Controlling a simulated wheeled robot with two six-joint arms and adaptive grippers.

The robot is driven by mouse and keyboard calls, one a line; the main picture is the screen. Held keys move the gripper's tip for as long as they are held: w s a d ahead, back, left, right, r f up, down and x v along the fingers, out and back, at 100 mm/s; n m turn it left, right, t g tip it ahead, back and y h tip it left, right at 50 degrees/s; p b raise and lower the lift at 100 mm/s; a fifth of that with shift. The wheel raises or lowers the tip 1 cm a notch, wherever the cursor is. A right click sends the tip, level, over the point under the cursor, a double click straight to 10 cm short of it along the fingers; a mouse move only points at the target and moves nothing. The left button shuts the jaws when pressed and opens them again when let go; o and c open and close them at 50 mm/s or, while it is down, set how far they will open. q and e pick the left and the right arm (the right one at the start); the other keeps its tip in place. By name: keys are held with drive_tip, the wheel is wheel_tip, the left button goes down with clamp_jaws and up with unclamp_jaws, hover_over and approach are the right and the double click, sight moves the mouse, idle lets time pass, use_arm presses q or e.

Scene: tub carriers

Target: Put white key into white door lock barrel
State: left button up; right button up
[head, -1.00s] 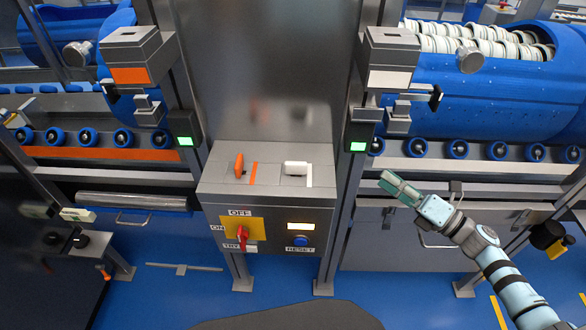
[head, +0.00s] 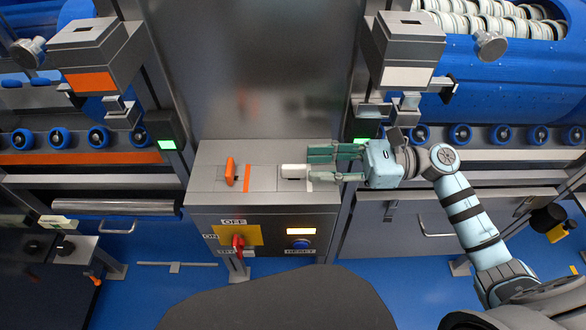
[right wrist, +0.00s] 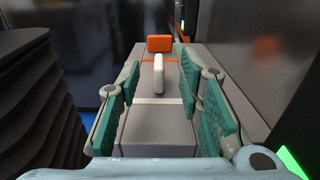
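The white key (head: 293,170) sits on the sloped top of the grey control box, beside a white line. It also shows upright in the right wrist view (right wrist: 159,75). My right gripper (head: 322,166) is open just to the right of the key, with its fingers pointing at it. In the right wrist view the key shows in the gap between the two green-padded fingers (right wrist: 156,100); no contact is visible. A grey housing with a white band (head: 408,76) hangs above the gripper; I cannot clearly make out a lock barrel on it. My left gripper is out of view.
An orange key (head: 230,171) stands left of the white one, and shows behind it in the right wrist view (right wrist: 159,44). An orange-banded housing (head: 91,83) hangs at upper left. The box front (head: 265,236) carries a red switch and a blue button. A steel panel (head: 240,80) rises behind.

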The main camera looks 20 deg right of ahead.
sight(293, 165)
drive_tip(key=p+x, duration=0.1)
drive_tip(key=x, duration=0.4)
drive_tip(key=shift+a+f, duration=0.1)
drive_tip(key=shift+a, duration=0.25)
drive_tip(key=shift+d+f, duration=0.1)
drive_tip(key=shift+d, duration=0.05)
clamp_jaws()
